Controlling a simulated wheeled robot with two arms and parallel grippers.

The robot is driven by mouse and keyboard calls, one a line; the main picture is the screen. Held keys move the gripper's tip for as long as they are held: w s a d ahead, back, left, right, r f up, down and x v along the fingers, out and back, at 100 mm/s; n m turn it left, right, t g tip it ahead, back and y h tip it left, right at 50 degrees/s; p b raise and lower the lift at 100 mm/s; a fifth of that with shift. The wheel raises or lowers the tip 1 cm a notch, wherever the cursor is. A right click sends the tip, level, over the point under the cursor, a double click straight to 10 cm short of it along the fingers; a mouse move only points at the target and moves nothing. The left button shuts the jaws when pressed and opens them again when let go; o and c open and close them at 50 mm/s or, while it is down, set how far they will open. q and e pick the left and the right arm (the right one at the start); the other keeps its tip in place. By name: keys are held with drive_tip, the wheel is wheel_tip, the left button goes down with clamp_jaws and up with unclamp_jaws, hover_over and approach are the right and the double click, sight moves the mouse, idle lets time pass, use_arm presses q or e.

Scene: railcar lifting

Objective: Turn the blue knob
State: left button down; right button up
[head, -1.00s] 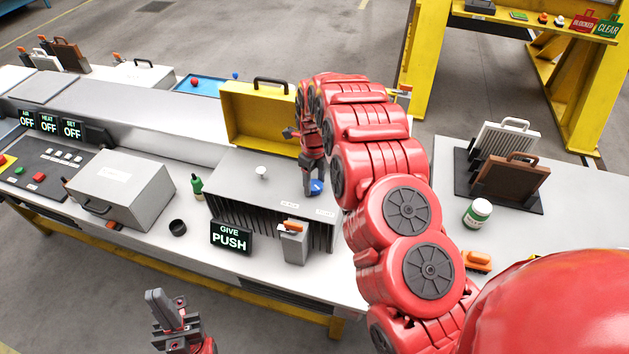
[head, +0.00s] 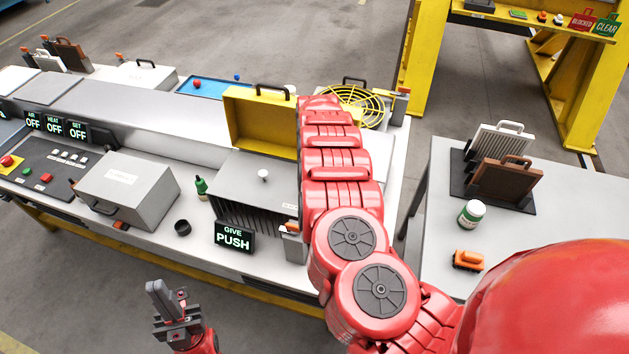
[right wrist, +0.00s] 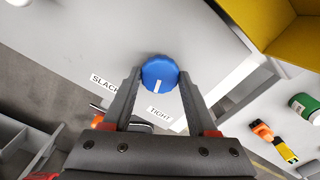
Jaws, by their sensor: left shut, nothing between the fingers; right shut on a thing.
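The blue knob (right wrist: 159,73) shows in the right wrist view, on a pale grey surface with the labels SLACK (right wrist: 104,84) and TIGHT (right wrist: 160,115). Its white mark points down towards TIGHT. My right gripper (right wrist: 160,80) is shut on the knob, one finger on each side. In the head view my right arm hides both the knob and the right gripper. My left gripper (head: 160,298) is shut and empty, low in the head view, in front of the bench.
A GIVE PUSH display (head: 234,237) and a grey finned box (head: 247,182) stand left of my right arm. A yellow open case (head: 262,125) is behind the box. A side table at right holds a white jar (head: 471,213) and an orange toy-like car (head: 468,260).

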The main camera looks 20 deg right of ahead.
idle(0.4)
drive_tip(key=o, duration=1.4)
drive_tip(key=shift+r, duration=0.15)
drive_tip(key=shift+r, duration=0.25)
drive_tip(key=shift+r+b, duration=3.15)
drive_tip(key=shift+r, duration=5.15)
